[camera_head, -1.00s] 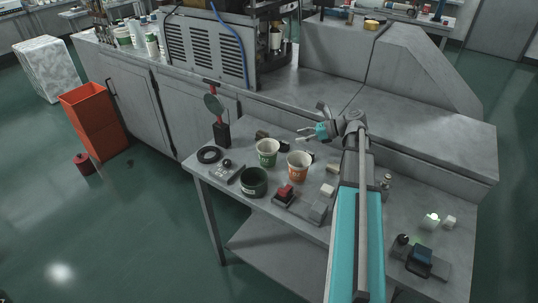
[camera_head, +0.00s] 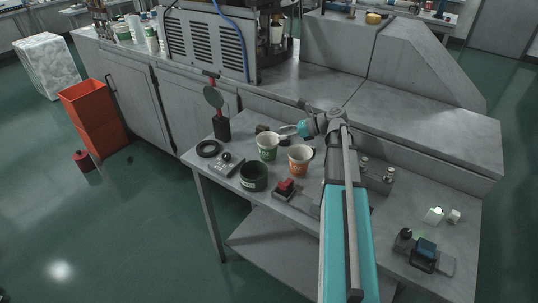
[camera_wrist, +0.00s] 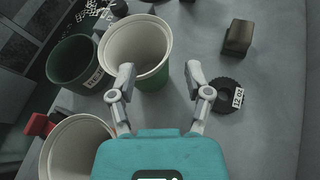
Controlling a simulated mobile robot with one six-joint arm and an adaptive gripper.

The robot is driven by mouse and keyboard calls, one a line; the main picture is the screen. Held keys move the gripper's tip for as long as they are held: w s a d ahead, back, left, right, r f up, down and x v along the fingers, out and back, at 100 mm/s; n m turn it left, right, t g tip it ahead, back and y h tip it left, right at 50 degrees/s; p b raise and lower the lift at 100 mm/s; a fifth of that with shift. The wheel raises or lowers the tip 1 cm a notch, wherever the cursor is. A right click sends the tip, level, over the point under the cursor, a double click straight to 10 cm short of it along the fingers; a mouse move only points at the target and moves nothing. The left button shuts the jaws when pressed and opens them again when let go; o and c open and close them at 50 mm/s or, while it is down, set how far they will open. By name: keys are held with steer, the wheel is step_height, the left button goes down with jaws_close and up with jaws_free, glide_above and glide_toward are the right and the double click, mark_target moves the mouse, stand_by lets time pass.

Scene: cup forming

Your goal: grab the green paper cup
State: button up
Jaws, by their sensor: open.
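The green paper cup (camera_head: 268,151) stands upright on the grey table (camera_head: 222,178), with a white rim and an open, empty-looking mouth. My gripper (camera_head: 284,132) is open and empty, close behind and to the right of the cup in the head view. In the wrist view my gripper (camera_wrist: 158,82) has its two fingers spread, with the cup mostly at the left finger and bare table towards the right finger. Contact cannot be told.
An orange paper cup (camera_head: 300,163) stands close at the right, and a dark green container (camera_head: 254,179) in front. A black ring labelled 12 oz (camera_wrist: 228,97) and a dark block (camera_wrist: 238,37) lie beside the right finger. A black tape roll (camera_head: 208,149) lies at the left.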

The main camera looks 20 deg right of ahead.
mark_target(264, 137)
steer(key=shift+w+a+f, duration=0.2)
steer(key=shift+w+a, duration=0.05)
steer(key=shift+a, duration=0.2)
steer(key=shift+b+x, duration=1.15)
steer(key=shift+x, duration=1.65)
steer(key=c, duration=0.9)
